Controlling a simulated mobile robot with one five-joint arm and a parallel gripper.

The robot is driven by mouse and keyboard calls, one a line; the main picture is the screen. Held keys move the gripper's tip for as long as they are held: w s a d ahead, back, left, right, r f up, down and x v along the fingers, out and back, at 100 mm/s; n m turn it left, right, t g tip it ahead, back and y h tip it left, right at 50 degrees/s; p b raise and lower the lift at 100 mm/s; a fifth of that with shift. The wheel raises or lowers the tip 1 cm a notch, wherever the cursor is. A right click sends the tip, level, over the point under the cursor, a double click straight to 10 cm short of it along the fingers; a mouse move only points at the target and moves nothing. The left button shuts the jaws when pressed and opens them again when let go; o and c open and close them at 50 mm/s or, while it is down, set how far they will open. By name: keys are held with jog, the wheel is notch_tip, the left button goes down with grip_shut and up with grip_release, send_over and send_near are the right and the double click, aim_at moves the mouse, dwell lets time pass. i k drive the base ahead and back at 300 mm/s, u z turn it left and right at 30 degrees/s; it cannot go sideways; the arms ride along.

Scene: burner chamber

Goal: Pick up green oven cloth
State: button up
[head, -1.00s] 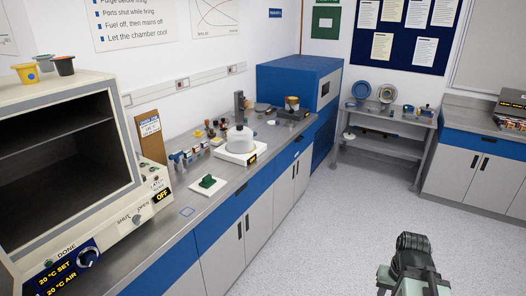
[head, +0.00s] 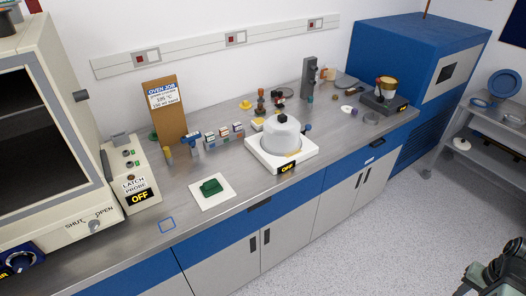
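The green oven cloth (head: 211,187) lies bunched up on a white square pad (head: 226,196) on the steel counter, near its front edge. My gripper (head: 468,281) is at the lower right corner of the head view, over the floor and well away from the cloth. It is partly cut off by the frame edge, so I cannot tell whether it is open or shut.
An oven (head: 30,130) with an open front stands left of the cloth, beside a latch probe box (head: 132,176). A white hotplate (head: 262,160) with a dome is to the right. A clipboard (head: 166,112) stands behind. The floor (head: 370,240) in front is clear.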

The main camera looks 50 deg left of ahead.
aim_at(209, 188)
jog(key=z, duration=0.1)
jog(key=i, duration=1.15)
jog(key=u, duration=4.45)
jog(key=i, duration=1.05)
